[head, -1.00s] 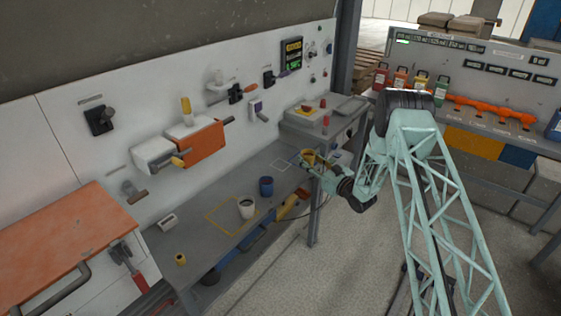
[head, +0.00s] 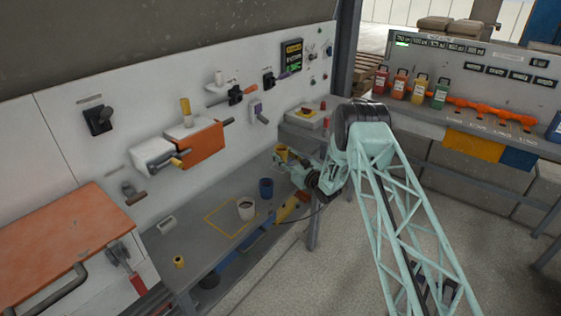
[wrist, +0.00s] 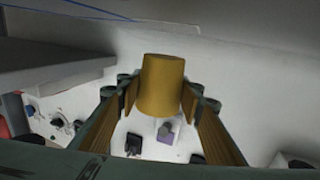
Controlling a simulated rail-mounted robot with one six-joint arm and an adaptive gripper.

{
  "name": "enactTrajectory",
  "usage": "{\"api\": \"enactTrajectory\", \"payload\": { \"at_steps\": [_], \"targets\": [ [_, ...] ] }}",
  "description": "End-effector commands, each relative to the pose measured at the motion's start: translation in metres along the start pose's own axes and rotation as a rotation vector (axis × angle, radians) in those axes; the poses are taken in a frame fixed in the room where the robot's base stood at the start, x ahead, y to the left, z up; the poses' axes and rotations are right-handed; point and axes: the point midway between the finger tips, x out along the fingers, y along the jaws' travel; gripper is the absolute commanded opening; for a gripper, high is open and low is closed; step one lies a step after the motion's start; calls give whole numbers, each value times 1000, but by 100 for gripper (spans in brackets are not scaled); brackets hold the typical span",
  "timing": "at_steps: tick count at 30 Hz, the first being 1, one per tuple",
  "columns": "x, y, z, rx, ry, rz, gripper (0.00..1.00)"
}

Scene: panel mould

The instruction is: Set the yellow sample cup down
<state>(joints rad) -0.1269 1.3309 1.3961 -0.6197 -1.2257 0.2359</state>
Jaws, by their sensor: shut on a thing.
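The yellow sample cup (wrist: 161,84) is between the two fingers of my gripper (wrist: 160,98) in the wrist view, with a finger on each side. My gripper is shut on it. In the head view the yellow cup (head: 283,150) is small and partly hidden by my gripper (head: 284,162), which is over the far part of the grey bench (head: 200,220). I cannot tell the cup's exact height above the bench top.
A blue cup (head: 266,188) and a white cup (head: 245,209) stand on the bench close to my gripper. The white cup is at a yellow outlined square (head: 213,217). A small yellow object (head: 179,262) is at the near end. A white wall panel (head: 60,140) with switches and levers rises behind.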

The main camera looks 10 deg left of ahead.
Motion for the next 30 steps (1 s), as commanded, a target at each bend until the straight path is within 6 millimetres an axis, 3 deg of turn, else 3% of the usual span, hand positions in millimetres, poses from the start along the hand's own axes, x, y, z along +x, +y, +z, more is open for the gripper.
{"api": "enactTrajectory", "payload": {
  "at_steps": [14,24,30],
  "targets": [
    [5,-2,1,0,0,0,23],
    [4,-2,29,1,0,0,23],
    [5,-2,36,0,1,0,23]
  ]
}}
